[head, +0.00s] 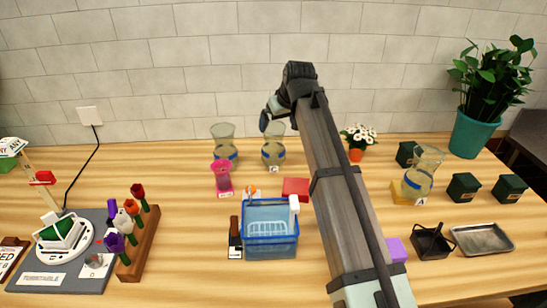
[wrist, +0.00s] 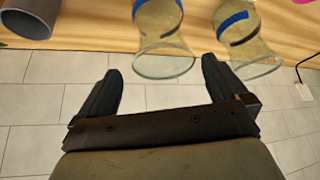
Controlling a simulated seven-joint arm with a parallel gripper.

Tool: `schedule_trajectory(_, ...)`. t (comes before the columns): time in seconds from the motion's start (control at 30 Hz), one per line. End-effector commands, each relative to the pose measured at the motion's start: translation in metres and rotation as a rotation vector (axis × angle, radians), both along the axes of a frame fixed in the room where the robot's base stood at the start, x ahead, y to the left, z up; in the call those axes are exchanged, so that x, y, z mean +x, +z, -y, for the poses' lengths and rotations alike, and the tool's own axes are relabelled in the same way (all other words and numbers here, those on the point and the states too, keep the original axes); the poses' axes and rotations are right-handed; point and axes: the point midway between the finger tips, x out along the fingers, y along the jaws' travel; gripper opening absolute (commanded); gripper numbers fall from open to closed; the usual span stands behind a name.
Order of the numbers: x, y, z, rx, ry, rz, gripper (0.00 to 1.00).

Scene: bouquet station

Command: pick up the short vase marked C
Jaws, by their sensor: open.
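A clear glass vase with a blue band (head: 273,152) stands near the wall with a small label at its foot, too small to read surely. A similar vase (head: 223,144) stands to its left. A short pink vase (head: 222,178) stands in front on a pink base. My gripper (head: 271,114) is open and empty, at the rim height of the right glass vase. In the wrist view that vase (wrist: 163,45) appears between and beyond the open fingers (wrist: 161,70), apparently untouched; the other vase (wrist: 248,42) is beside it.
A blue basket (head: 270,246) stands at the front middle, a red block (head: 295,188) behind it. A small daisy pot (head: 357,153) stands right of my arm. Another banded vase (head: 418,182) is farther right. The tiled wall (head: 180,60) is close behind.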

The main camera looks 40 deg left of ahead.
Motion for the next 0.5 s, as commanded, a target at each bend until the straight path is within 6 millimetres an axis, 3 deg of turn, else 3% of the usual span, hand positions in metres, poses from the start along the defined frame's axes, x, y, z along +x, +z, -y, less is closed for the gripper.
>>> schedule_trajectory(0.33, 0.002, -0.014, -0.008, -0.001, 0.000, 0.000, 1.00)
schedule_trajectory(0.5, 0.004, -0.032, -0.017, -0.002, 0.000, 0.000, 1.00)
